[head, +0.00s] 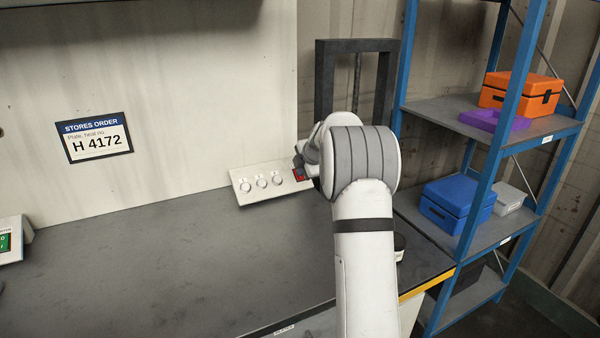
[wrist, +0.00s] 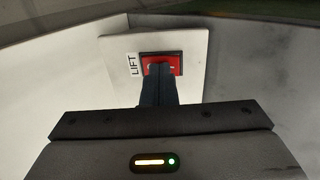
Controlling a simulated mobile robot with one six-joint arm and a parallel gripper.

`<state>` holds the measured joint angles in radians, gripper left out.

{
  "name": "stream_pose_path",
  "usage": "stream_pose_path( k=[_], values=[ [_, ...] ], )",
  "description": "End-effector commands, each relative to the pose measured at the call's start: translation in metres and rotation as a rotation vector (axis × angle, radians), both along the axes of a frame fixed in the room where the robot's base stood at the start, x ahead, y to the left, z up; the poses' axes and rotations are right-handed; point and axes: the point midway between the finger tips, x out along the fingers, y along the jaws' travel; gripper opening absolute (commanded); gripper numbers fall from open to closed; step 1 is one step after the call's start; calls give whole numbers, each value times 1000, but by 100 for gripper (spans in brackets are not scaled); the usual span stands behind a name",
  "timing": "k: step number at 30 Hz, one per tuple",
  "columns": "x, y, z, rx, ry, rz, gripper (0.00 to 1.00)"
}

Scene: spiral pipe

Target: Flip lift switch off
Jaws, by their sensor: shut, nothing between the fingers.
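The lift switch (wrist: 176,66) is a red rocker in a dark frame, on a pale panel (wrist: 118,52) with the label LIFT beside it. In the wrist view the shut fingertips of my gripper (wrist: 160,70) are directly in front of the switch and cover its middle. I cannot tell whether they touch it, or which way the rocker is set. In the head view a bit of red of the switch (head: 299,175) shows at the right end of the sloped control panel (head: 245,194), beside my arm. My arm hides most of my gripper there.
The panel has several round knobs (head: 261,183) left of the switch. A dark upright frame (head: 324,85) stands behind my arm. A blue shelf rack (head: 519,90) with boxes is at right. The grey bench top (head: 170,270) is largely clear. A STORES ORDER sign (head: 95,138) is on the wall.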

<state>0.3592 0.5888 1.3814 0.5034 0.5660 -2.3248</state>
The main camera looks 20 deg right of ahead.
Motion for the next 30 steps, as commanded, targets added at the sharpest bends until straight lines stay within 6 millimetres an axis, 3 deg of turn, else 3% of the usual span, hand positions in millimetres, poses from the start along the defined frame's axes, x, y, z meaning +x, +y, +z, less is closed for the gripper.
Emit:
stream_pose_path(
  k=[20, 25, 30],
  values=[
    [-7, 1, 2, 0, -1, 2, 0],
    [-15, 3, 27, -2, -3, 5, 0],
    [-33, 2, 63, -2, -3, 5, 0]
  ],
)
